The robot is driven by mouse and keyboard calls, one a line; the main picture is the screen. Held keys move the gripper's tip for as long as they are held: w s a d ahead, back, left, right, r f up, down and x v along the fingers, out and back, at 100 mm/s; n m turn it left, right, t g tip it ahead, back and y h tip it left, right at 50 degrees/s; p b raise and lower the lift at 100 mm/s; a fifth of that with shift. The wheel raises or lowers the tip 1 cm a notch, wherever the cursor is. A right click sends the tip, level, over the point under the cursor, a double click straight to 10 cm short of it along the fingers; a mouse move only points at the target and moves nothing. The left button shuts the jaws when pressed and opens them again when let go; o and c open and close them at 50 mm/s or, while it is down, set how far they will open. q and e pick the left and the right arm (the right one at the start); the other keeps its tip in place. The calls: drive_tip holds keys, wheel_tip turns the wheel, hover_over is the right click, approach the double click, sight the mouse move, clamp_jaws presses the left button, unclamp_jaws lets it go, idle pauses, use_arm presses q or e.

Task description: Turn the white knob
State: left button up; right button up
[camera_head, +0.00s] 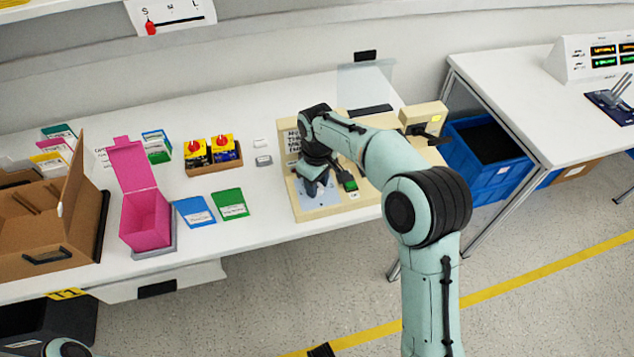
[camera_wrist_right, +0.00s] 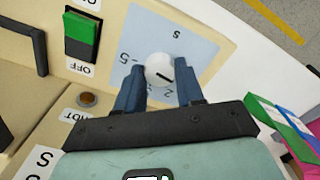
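The white knob (camera_wrist_right: 159,68) is round with a short black mark on its face. It sits on a pale blue dial plate (camera_wrist_right: 200,45) with printed numbers, and the mark points toward the lower right, near the 2. My right gripper (camera_wrist_right: 160,84) has its two blue fingers on either side of the knob. A thin gap shows at the right finger; contact at the left one is unclear. In the head view my right gripper (camera_head: 313,186) is over the beige panel (camera_head: 318,212), and the knob is hidden beneath it.
A green switch (camera_wrist_right: 81,35) marked OFF and a black handle (camera_wrist_right: 28,42) are on the panel near the knob. Green and blue cards, a pink box (camera_head: 146,213) and a cardboard box (camera_head: 50,240) stand left on the white table. Blue crates (camera_head: 490,165) are at right.

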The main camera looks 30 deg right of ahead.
use_arm(q)
drive_tip(key=shift+r, duration=0.25)
use_arm(e)
drive_tip(key=shift+m, duration=0.5)
drive_tip(key=m+p, duration=0.2)
drive_tip(key=m, duration=0.1)
drive_tip(key=m+p, duration=0.1)
drive_tip(key=m, duration=0.2)
drive_tip(key=shift+m, duration=0.3)
drive_tip(key=m+p, duration=0.1)
drive_tip(key=m, duration=0.3)
use_arm(q)
drive_tip(key=shift+w+r+p, duration=0.25)
drive_tip(key=shift+w+r, duration=0.1)
drive_tip(key=shift+r, duration=0.55)
drive_tip(key=shift+w+r+p, duration=0.2)
drive_tip(key=shift+w+r, duration=0.2)
drive_tip(key=shift+r, duration=0.45)
drive_tip(key=shift+w+r+p, duration=0.25)
drive_tip(key=shift+w+r, duration=0.1)
drive_tip(key=shift+r, duration=0.55)
use_arm(e)
drive_tip(key=shift+m, duration=2.1)
drive_tip(key=o, duration=1)
drive_tip(key=shift+o, duration=0.2)
